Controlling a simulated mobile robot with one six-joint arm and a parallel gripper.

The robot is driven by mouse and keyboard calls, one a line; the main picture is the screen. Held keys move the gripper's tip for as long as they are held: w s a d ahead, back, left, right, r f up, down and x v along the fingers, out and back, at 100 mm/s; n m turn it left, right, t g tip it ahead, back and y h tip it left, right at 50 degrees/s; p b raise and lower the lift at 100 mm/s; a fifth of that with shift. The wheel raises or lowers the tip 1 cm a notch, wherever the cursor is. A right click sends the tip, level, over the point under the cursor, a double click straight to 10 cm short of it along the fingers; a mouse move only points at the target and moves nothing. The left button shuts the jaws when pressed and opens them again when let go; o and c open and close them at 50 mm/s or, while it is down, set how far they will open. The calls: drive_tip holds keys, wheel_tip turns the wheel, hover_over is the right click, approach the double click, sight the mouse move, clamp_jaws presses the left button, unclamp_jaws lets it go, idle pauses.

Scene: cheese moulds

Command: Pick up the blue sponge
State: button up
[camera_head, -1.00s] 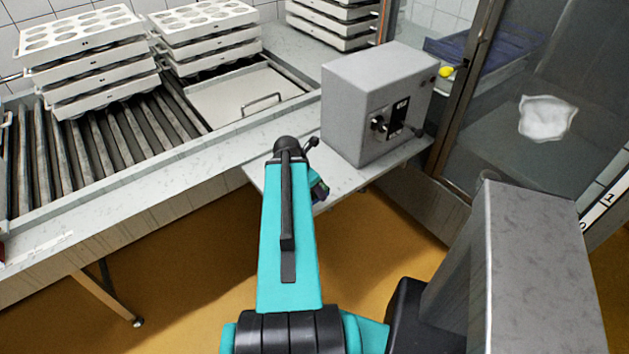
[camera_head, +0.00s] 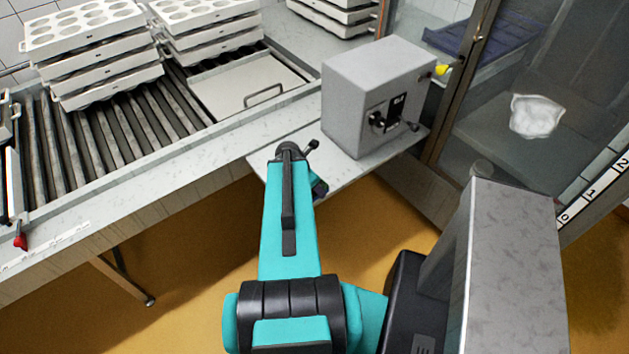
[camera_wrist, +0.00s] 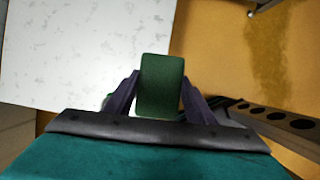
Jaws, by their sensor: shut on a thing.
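My gripper (camera_wrist: 160,82) is shut on a block with a dark green face (camera_wrist: 161,88), seen between the two fingers in the wrist view. I take this block for the sponge. No blue side shows from here, and its underside is hidden. It is held in front of the pale grey shelf (camera_wrist: 75,45) and the ochre floor; its height above them is unclear. In the head view my arm covers most of the gripper, and the sponge cannot be made out there.
A grey control box (camera_head: 370,95) stands on the shelf (camera_head: 345,172). Left are a roller conveyor (camera_head: 110,140) with stacked white moulds (camera_head: 95,60) and a flat lid with handle (camera_head: 245,90). A glass panel with a metal post (camera_head: 462,90) stands right. Floor below is open.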

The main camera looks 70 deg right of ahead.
drive_tip(key=shift+a, duration=0.15)
idle(0.3)
drive_tip(key=o, duration=0.4)
drive_tip(key=c, duration=0.3)
drive_tip(key=shift+s, duration=0.15)
